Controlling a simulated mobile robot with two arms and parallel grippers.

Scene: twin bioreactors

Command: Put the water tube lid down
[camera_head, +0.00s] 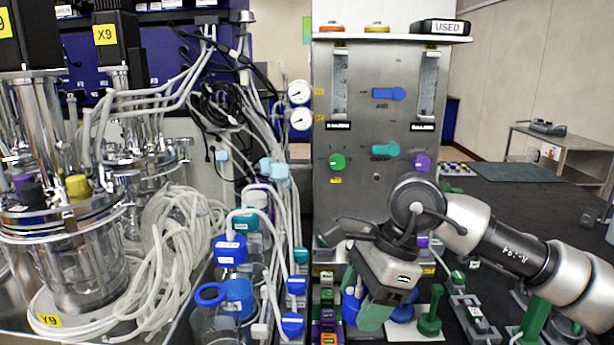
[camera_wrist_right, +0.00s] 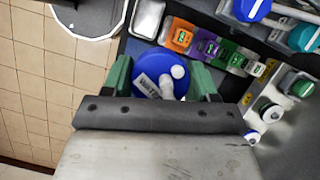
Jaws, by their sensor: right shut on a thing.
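My right gripper (camera_wrist_right: 161,77) has its two green fingers on either side of a round blue lid (camera_wrist_right: 153,88), and is shut on it. The lid carries a white label that appears to read WATER, and a pale tube fitting stands on it. In the head view my right gripper (camera_head: 361,298) points down beside the front of the grey control panel, and its body hides most of what it holds. Whether the lid touches the surface below cannot be told. My left gripper is not in view.
Small orange, purple and green labelled blocks (camera_wrist_right: 208,47) lie close to the lid. Blue-capped bottles (camera_head: 230,250) and loose white tubing (camera_head: 180,240) crowd the left. The grey panel (camera_head: 370,180) rises behind my gripper. The dark bench top (camera_head: 530,210) at right has free room.

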